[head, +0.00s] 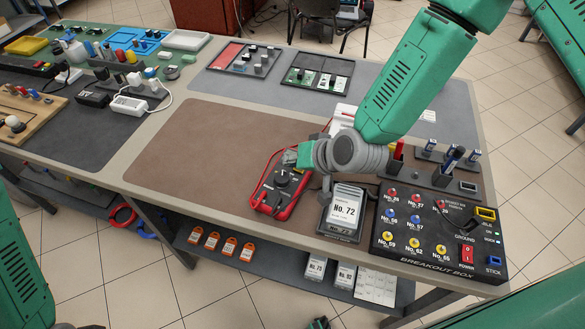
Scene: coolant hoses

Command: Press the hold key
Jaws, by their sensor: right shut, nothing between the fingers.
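A red multimeter (270,202) with a dark face and a round dial lies near the front edge of the brown mat. My right arm reaches over its upper end. The hold key is too small or covered to make out.
The No. 72 unit (342,222) stands right of the multimeter, close to the black breakout box (437,245) with coloured sockets. The brown mat (190,150) is clear on the left. Two dark trays (318,82) lie behind. Orange tags (213,241) sit on the shelf below.

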